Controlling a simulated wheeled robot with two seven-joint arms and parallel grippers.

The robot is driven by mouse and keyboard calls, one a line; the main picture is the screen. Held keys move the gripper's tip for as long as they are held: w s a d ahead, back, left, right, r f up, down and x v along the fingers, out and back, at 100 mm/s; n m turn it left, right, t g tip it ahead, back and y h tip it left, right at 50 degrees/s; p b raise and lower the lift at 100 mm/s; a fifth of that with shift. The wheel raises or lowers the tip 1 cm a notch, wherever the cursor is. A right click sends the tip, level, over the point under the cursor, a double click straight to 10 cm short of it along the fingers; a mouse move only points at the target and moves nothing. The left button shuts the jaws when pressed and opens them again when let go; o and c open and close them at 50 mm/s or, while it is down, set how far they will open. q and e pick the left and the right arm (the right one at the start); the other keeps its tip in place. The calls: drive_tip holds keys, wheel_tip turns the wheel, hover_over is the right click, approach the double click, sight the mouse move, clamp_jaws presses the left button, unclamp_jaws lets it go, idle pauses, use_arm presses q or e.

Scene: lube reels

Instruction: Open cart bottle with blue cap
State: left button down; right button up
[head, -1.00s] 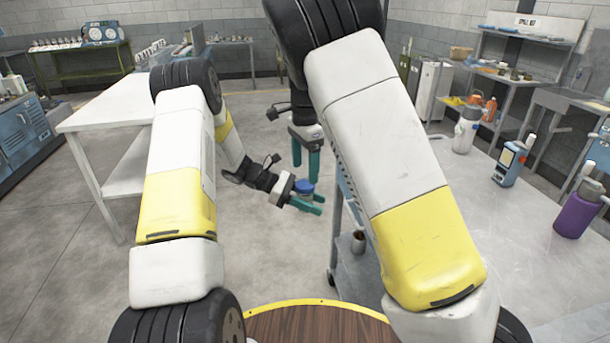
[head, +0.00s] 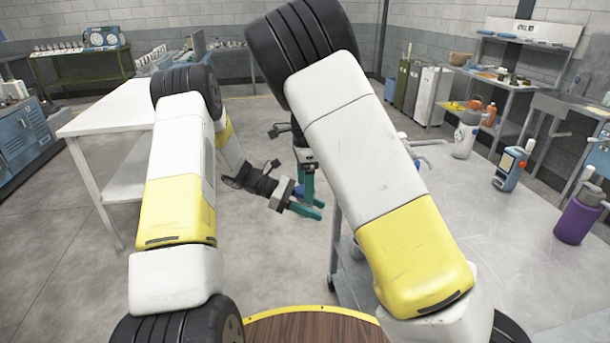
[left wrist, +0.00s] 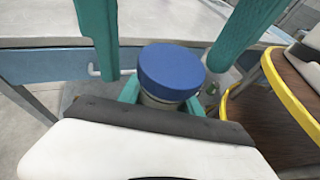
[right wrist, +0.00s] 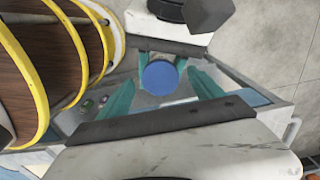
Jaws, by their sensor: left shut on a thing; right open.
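The bottle's blue cap shows from above in the left wrist view (left wrist: 171,70) and in the right wrist view (right wrist: 159,78). My left gripper (head: 312,208) is shut on the bottle below the cap, its teal fingers at either side. Only a little of the bottle's neck (left wrist: 158,101) shows; the rest is hidden. My right gripper (head: 305,185) points down from above, open, with one finger on each side of the cap. Gaps show between its fingers and the cap in the right wrist view. In the head view the fingers mostly cover the cap.
A grey metal cart (head: 470,235) stands at right with a white jug (head: 466,134), a blue device (head: 510,168) and a purple bottle (head: 577,220). A white table (head: 110,110) is at left. My grippers are over open floor beside the cart.

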drive_tip(key=shift+f, duration=0.15)
drive_tip(key=c, duration=1.6)
drive_tip(key=n, duration=0.3)
drive_tip(key=shift+c, duration=0.2)
drive_tip(key=o, duration=1.5)
